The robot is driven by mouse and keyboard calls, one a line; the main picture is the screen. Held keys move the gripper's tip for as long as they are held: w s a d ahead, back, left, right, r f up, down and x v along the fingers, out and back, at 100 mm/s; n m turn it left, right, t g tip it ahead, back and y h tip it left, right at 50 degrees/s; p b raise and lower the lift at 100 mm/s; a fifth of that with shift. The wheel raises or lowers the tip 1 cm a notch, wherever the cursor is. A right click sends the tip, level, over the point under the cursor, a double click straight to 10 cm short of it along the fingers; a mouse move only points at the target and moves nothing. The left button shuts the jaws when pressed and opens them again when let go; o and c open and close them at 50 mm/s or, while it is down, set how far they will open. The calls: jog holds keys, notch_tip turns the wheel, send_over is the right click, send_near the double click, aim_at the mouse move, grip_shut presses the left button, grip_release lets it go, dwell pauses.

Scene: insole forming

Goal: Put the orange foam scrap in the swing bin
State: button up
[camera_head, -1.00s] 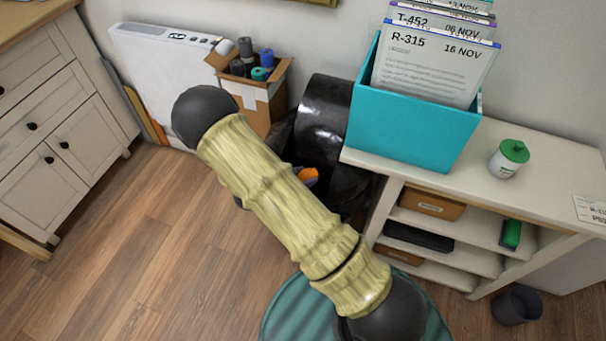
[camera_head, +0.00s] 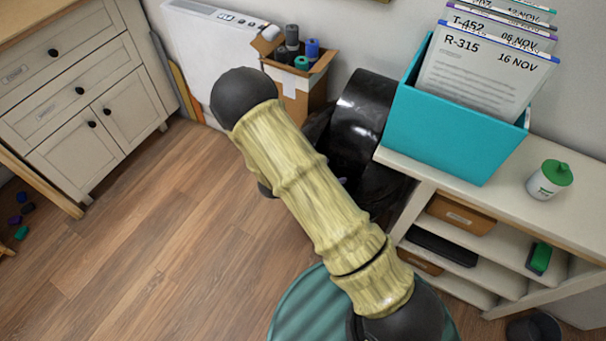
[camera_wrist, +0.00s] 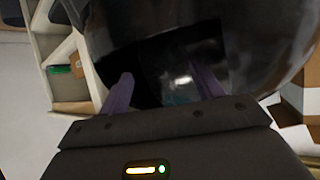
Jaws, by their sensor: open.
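The swing bin (camera_head: 362,118) is a glossy black bin between the cardboard box and the white shelf unit in the head view. It fills the upper part of the wrist view (camera_wrist: 255,40), with a dark opening in front of my fingers. My gripper (camera_wrist: 166,85) is open, its two purple fingers apart and pointing at that opening. Nothing shows clearly held between them. In the head view my arm hides the gripper and part of the bin. The orange foam scrap is not visible in either current view.
A teal file box (camera_head: 440,125) stands on the white shelf unit (camera_head: 480,198), close right of the bin. A cardboard box (camera_head: 300,92) with rolls stands to its left. Several small coloured pieces (camera_head: 22,208) lie at the far left. The wooden floor (camera_head: 180,230) is clear.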

jog(key=p+v, duration=0.2)
jog(key=v, duration=1.3)
jog(key=shift+a+r, duration=0.15)
jog(key=shift+a, duration=0.1)
jog(key=w+d+r+n+t+y, duration=0.2)
jog(key=w+r+n+y, duration=0.3)
jog(key=w+r+y, duration=0.35)
jog(key=s+d+r+n+g+y, duration=0.1)
jog(key=s+d+r+n+g, duration=0.25)
jog(key=s+d, duration=0.4)
jog(key=s+d+r+n+g+y, duration=0.1)
jog(key=s+d+r+n+g, duration=0.2)
jog(key=s+d, duration=0.45)
notch_tip(320, 180, up, 20)
jog(key=s+a+p, duration=0.1)
jog(key=p, duration=1.9)
jog(key=shift+a+t, duration=0.3)
jog(key=shift+t, duration=0.15)
